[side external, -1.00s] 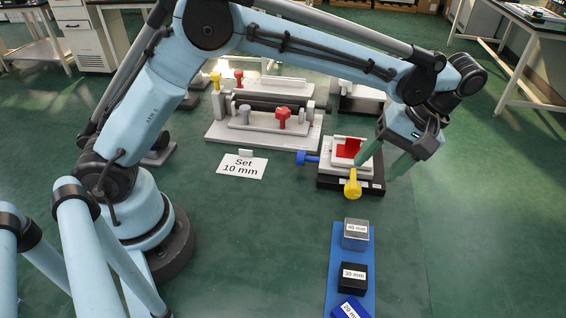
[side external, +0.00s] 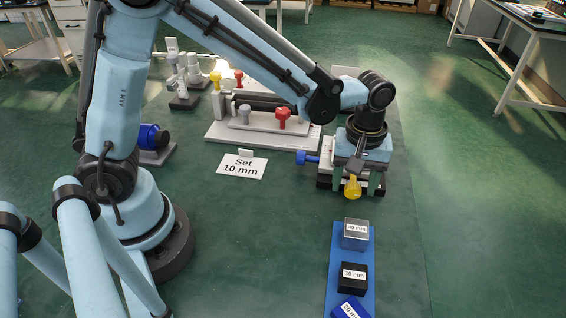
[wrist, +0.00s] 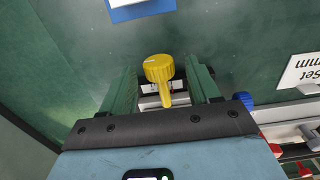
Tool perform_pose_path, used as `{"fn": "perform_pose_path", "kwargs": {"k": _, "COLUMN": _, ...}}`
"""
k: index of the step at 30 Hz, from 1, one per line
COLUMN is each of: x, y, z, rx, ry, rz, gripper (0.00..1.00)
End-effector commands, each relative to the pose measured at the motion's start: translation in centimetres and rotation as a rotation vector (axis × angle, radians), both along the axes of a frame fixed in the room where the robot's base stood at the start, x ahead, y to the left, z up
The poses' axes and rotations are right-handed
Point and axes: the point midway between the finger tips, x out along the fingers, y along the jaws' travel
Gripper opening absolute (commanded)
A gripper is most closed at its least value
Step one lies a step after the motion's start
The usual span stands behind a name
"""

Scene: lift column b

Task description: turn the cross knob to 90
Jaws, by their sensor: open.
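The yellow knob (side external: 352,187) sticks out of the front of the small two-knob stage (side external: 324,181). A blue knob (side external: 308,158) sticks out of its left side. Neither knob carries a readable label, so I cannot tell by name which is the cross knob. My gripper (side external: 356,187) points down over the stage, with its green fingers open. In the wrist view, the yellow knob (wrist: 158,67) and its shaft lie between the two fingers (wrist: 163,78), with a gap on each side. My wrist hides most of the stage top and its red part.
The "Set 10 mm" card (side external: 239,166) stands left of the stage. A blue strip (side external: 341,250) with labelled blocks (side external: 354,277) lies in front. The floor right of the stage is clear.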

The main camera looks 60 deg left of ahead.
Motion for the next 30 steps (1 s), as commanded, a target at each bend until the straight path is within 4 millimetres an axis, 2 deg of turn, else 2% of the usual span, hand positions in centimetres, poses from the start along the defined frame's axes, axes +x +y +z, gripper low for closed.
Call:
{"fn": "perform_pose_path", "kwargs": {"k": 12, "x": 0.0, "y": -0.1, "z": 7.4, "rx": 0.004, "ry": 0.004, "rz": -0.001, "gripper": 0.61}}
{"fn": "perform_pose_path", "kwargs": {"k": 20, "x": 0.0, "y": -0.1, "z": 11.7, "rx": 0.004, "ry": 0.004, "rz": -0.001, "gripper": 0.61}}
{"fn": "perform_pose_path", "kwargs": {"k": 30, "x": 1.4, "y": -0.9, "z": 11.4, "rx": 0.066, "ry": 0.075, "rz": -0.006, "gripper": 0.61}}
